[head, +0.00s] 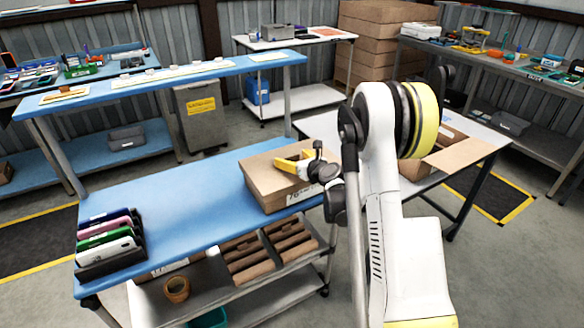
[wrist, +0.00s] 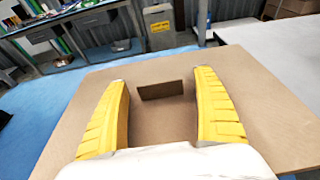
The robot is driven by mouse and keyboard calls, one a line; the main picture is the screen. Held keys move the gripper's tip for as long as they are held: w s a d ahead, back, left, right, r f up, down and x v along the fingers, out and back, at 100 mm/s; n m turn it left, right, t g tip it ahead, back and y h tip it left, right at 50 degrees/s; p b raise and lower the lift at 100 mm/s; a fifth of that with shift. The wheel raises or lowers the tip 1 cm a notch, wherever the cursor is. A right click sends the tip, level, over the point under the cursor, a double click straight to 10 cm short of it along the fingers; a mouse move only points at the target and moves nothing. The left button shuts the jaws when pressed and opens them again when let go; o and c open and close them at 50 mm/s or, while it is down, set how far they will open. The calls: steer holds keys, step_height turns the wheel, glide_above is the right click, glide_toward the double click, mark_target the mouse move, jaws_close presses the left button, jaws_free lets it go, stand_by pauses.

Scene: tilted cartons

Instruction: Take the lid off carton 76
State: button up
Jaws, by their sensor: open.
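Carton 76 (head: 262,192) is a brown cardboard box on the blue table, with a white label reading 76 on its front side. Its flat lid (wrist: 250,95) is on and fills much of the wrist view. A dark brown rectangle (wrist: 160,90) shows on the lid between my fingers; I cannot tell whether it is a raised grip or a cut-out. My gripper (head: 292,160) is over the lid, with its yellow fingers apart and nothing held. In the wrist view my gripper (wrist: 161,78) has one finger on each side of the rectangle. Whether the fingertips touch the lid is unclear.
A rack of coloured devices (head: 108,243) stands at the blue table's (head: 190,215) front left. The tabletop between is clear. Another brown carton (head: 452,158) sits on the white table to the right, partly behind my arm. Brown trays (head: 262,255) lie on the shelf below.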

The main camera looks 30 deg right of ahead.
steer(key=c, duration=1.3)
steer(key=shift+r+p, duration=0.35)
steer(key=shift+r, duration=0.2)
steer(key=r, duration=0.1)
steer(key=r+p, duration=0.2)
steer(key=r, duration=0.1)
steer(key=shift+s+d, duration=0.35)
steer(key=s+d+r+p, duration=0.3)
steer(key=s+d+r, duration=0.3)
steer(key=s+d, duration=0.1)
steer(key=shift+s, duration=0.5)
